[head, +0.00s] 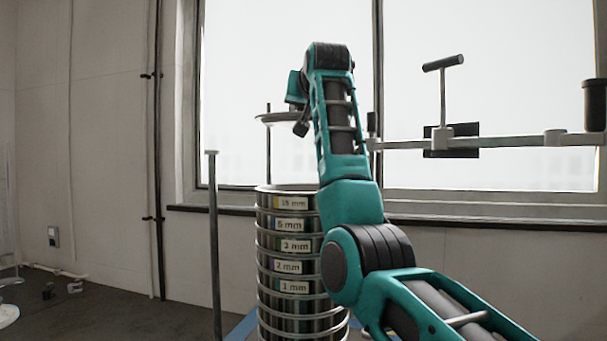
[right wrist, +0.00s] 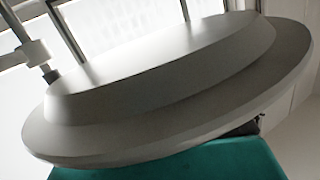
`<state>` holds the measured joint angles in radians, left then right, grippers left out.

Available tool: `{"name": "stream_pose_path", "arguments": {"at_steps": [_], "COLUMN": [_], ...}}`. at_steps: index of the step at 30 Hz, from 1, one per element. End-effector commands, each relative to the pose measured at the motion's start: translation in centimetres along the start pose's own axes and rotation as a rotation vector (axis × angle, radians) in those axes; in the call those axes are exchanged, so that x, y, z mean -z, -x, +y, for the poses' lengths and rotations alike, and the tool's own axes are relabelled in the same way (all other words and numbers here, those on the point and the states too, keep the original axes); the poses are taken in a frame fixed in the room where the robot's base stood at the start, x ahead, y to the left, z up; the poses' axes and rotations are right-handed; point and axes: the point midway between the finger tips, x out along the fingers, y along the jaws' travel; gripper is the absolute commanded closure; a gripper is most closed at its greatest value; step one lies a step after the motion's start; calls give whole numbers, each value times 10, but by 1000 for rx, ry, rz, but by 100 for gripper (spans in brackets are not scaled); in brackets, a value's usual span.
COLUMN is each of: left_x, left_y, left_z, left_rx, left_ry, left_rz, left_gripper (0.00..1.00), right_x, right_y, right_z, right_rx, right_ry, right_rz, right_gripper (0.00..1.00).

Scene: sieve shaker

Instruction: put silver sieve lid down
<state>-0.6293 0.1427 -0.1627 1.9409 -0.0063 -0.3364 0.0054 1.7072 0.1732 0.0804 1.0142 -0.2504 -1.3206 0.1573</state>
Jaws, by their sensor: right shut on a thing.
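The silver sieve lid (head: 273,118) is held in the air above the sieve stack (head: 284,237), clear of its top ring. In the right wrist view the lid (right wrist: 160,85) fills most of the picture, a round stepped disc that looks tilted there. My right gripper (head: 301,127) is shut on the lid's rim at its right side in the head view. In the right wrist view only a dark bit of the finger shows under the rim. My arm covers the right part of the stack. My left gripper is not in view.
A thin upright rod (head: 213,240) stands left of the stack, and another rod (head: 268,150) rises behind it. A horizontal bar with a T-handled clamp (head: 443,90) extends at the right. Windows and a sill (head: 480,216) lie behind.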

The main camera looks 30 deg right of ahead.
Motion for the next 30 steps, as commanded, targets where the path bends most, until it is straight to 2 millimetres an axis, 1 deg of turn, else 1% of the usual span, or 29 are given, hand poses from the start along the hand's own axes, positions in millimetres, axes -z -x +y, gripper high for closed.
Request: {"name": "stream_pose_path", "arguments": {"at_steps": [1,3,6,10,12,17,21,24,30], "left_x": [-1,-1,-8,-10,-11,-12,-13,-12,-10], "left_y": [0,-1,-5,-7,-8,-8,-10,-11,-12], "left_z": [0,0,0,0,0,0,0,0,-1], "left_rx": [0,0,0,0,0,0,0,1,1], "left_ry": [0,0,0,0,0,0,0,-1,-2], "left_rz": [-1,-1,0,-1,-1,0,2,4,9], "left_gripper": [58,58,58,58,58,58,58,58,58], "right_x": [-14,-28,-57,-82,-91,-102,-122,-132,-134], "right_y": [-4,-6,-11,-15,-17,-19,-23,-25,-25], "right_z": [2,4,8,13,14,16,19,21,21], "right_rx": [0,0,1,1,1,1,0,0,1], "right_ry": [1,1,2,1,0,0,1,0,-1], "right_rz": [-2,-1,-1,0,1,1,0,1,2], "right_gripper": [100,100,100,100,100,100,100,100,100]}}
